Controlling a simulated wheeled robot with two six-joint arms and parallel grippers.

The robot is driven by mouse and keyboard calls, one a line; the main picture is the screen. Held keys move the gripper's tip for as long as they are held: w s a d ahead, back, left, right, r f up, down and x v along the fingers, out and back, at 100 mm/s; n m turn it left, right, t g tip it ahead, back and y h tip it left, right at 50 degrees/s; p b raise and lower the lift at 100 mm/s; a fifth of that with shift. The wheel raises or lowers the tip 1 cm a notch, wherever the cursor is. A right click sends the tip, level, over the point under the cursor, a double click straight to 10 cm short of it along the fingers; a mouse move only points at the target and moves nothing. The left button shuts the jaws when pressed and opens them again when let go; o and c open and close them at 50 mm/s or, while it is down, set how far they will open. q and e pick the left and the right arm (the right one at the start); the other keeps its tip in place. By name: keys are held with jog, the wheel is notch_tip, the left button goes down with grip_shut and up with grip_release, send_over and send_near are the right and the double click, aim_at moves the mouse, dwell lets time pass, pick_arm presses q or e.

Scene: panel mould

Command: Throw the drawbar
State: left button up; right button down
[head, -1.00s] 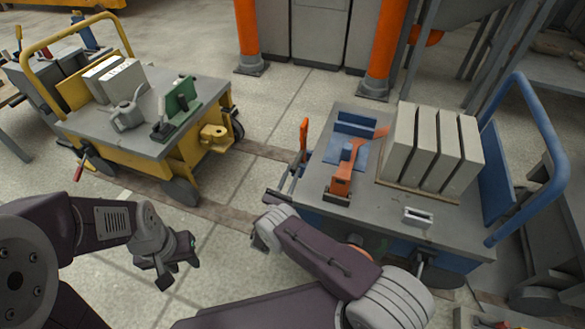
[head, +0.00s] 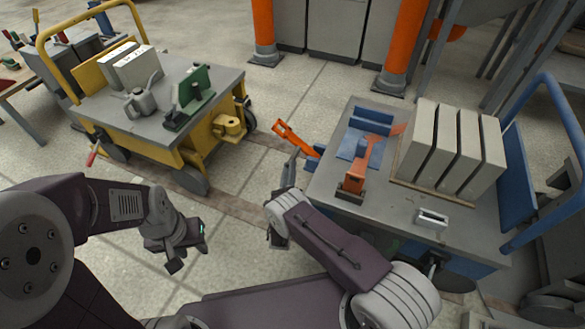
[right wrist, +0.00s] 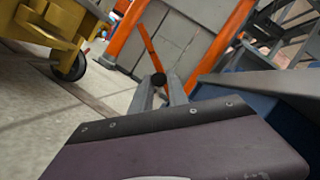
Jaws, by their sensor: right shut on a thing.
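In the right wrist view, an orange bar (right wrist: 151,48) rises beyond the fingertips, with a dark round end (right wrist: 158,79) between the gripper fingers (right wrist: 160,93). The gripper is shut on it. My left gripper (head: 190,248) hangs empty over the floor, its fingers apart.
Grey slabs (head: 446,145) and an orange clamp (head: 355,180) are on the blue cart. Orange posts (head: 264,30) stand behind. Floor between the carts is clear.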

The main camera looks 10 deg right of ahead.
pick_arm(q)
jog(key=shift+a+r+p, duration=0.1)
jog(key=shift+r+p, duration=0.4)
pick_arm(e)
jog(key=shift+w+a+f+n+g+y, duration=0.15)
jog(key=shift+f+n+g+y, duration=0.3)
jog(key=shift+n, duration=0.8)
jog(key=shift+a+f+n+g+y, duration=0.15)
jog(key=shift+f+n+y, duration=0.25)
jog(key=shift+f+n, duration=0.7)
jog(key=shift+w+a+f+n+g+y, duration=0.1)
jog(key=shift+f+n+g+y, duration=0.3)
jog(key=shift+n, duration=1.05)
jog(key=shift+f, duration=0.1)
jog(key=c, duration=1.3)
grip_release()
